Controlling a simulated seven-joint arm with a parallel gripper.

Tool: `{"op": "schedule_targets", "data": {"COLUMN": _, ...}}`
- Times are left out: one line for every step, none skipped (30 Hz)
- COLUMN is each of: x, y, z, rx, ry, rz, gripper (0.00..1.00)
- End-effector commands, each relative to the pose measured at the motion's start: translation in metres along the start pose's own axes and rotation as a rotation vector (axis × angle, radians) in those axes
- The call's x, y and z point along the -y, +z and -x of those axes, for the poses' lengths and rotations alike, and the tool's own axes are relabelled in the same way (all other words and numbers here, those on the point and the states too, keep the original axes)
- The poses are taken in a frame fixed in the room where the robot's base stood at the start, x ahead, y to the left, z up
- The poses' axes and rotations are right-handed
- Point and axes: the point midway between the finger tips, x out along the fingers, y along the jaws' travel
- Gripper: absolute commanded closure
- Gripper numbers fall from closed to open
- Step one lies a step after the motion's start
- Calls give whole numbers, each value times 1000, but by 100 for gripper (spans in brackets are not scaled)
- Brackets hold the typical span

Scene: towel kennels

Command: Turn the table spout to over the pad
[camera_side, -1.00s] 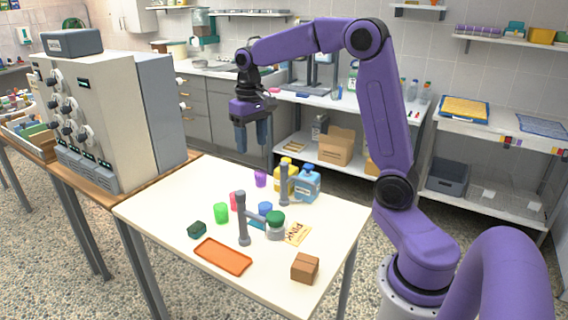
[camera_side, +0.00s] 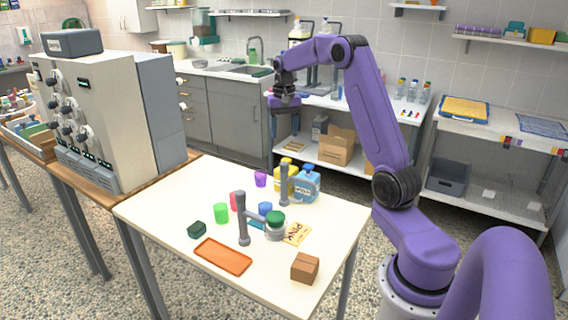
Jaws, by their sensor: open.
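A grey post (camera_side: 242,222) stands upright near the table's front middle. A short grey arm (camera_side: 256,216) reaches from it to the right, toward a jar with a green lid (camera_side: 275,220); I take this to be the table spout. A second grey post (camera_side: 284,186) stands farther back. A flat orange piece with a raised-looking rim (camera_side: 223,256) lies at the front edge. A small flat blue piece (camera_side: 256,223) is partly hidden behind the spout. I cannot tell which is the pad. My gripper (camera_side: 285,138) is open and empty, pointing down, well above and behind the posts, touching nothing.
A yellow bottle (camera_side: 283,178) and a blue bottle (camera_side: 306,184) stand at the back right. Green (camera_side: 221,213), red, blue and purple cups, a dark green block (camera_side: 197,230), a card (camera_side: 297,234) and a brown box (camera_side: 305,268) share the white table. Its left part is clear.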

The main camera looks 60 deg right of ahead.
Motion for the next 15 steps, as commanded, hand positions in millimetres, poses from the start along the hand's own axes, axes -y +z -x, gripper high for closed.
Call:
{"op": "schedule_targets", "data": {"x": -1, "y": 1, "z": -10, "rx": 4, "ry": 2, "rz": 0, "gripper": 41}}
{"op": "schedule_targets", "data": {"x": 0, "y": 1, "z": -16, "rx": 4, "ry": 1, "rz": 0, "gripper": 41}}
{"op": "schedule_targets", "data": {"x": 0, "y": 1, "z": -24, "rx": 4, "ry": 1, "rz": 1, "gripper": 41}}
{"op": "schedule_targets", "data": {"x": 0, "y": 1, "z": -29, "rx": 5, "ry": 2, "rz": 1, "gripper": 41}}
{"op": "schedule_targets", "data": {"x": 0, "y": 1, "z": -35, "rx": 3, "ry": 1, "rz": 1, "gripper": 41}}
{"op": "schedule_targets", "data": {"x": -1, "y": 1, "z": -42, "rx": 4, "ry": 1, "rz": 1, "gripper": 41}}
{"op": "schedule_targets", "data": {"x": -1, "y": 1, "z": -48, "rx": 4, "ry": 2, "rz": 1, "gripper": 41}}
{"op": "schedule_targets", "data": {"x": 0, "y": 1, "z": -54, "rx": 4, "ry": 1, "rz": 1, "gripper": 41}}
{"op": "schedule_targets", "data": {"x": 0, "y": 1, "z": -61, "rx": 4, "ry": 1, "rz": 2, "gripper": 41}}
{"op": "schedule_targets", "data": {"x": 0, "y": 1, "z": -67, "rx": 4, "ry": 1, "rz": 2, "gripper": 41}}
{"op": "schedule_targets", "data": {"x": 0, "y": 1, "z": -72, "rx": 4, "ry": 2, "rz": 1, "gripper": 41}}
{"op": "schedule_targets", "data": {"x": -1, "y": 1, "z": -79, "rx": 3, "ry": 1, "rz": 0, "gripper": 41}}
{"op": "schedule_targets", "data": {"x": 0, "y": 1, "z": -84, "rx": 4, "ry": 1, "rz": 1, "gripper": 41}}
{"op": "schedule_targets", "data": {"x": 0, "y": 1, "z": -89, "rx": 2, "ry": 1, "rz": 1, "gripper": 41}}
{"op": "schedule_targets", "data": {"x": 0, "y": 1, "z": -95, "rx": 3, "ry": 1, "rz": 1, "gripper": 41}}
